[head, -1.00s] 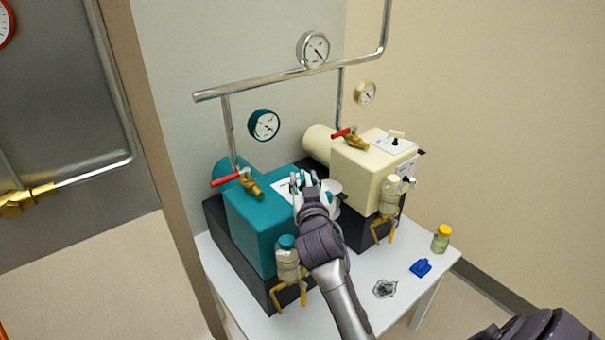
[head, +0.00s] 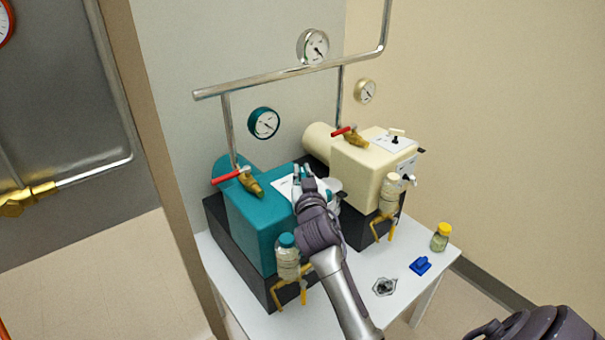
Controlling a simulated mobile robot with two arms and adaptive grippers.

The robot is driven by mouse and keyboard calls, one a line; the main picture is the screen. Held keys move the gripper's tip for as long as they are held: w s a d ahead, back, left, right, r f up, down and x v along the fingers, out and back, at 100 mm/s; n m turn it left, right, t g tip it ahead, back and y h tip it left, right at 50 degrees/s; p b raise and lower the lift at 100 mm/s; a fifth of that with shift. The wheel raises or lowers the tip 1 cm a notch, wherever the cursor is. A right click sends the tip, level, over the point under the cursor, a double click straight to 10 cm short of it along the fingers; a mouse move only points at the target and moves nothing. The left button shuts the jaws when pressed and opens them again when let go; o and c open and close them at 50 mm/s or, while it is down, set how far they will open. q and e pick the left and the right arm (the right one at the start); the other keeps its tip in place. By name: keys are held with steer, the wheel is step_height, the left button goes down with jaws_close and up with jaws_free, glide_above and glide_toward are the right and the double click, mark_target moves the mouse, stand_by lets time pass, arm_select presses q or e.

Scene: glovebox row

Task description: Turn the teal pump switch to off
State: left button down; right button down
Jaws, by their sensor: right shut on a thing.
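The teal pump (head: 262,215) stands on a black base on the left of the white table. A white label plate (head: 284,188) lies on its top. My right gripper (head: 303,179) is over the right end of this plate, fingers down and shut on the teal pump switch. The gripper hides the switch, so its position cannot be read. The teal gauge (head: 264,123) is on the wall behind. My left gripper is not in view.
A cream pump (head: 366,172) with its own black switch (head: 396,139) stands close on the right. Red-handled valves (head: 231,175) and a pipe (head: 290,78) rise behind. A bottle (head: 288,257) hangs in front.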

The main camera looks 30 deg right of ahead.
steer(key=shift+r+p, duration=0.15)
steer(key=shift+p, duration=0.3)
steer(key=n+t+y+p, duration=0.1)
steer(key=n+y+p, duration=0.1)
steer(key=y+p, duration=0.1)
steer(key=shift+r+n+y+p, duration=0.1)
steer(key=shift+n+y+p, duration=0.3)
steer(key=shift+p, duration=0.1)
steer(key=n+y+p, duration=0.1)
steer(key=y, duration=0.1)
steer(key=shift+n+t+y+p, duration=0.3)
steer(key=shift+n+y, duration=0.1)
steer(key=shift+a+f+n+y, duration=0.15)
steer(key=shift+n+y, duration=0.1)
steer(key=shift+y, duration=0.25)
steer(key=shift+d+f+n+y, duration=0.1)
steer(key=shift+n+y, duration=0.15)
steer(key=shift+y, duration=0.25)
steer(key=shift+a+y, duration=0.1)
steer(key=shift+y, duration=0.2)
steer(key=c, duration=1.2)
jaws_free()
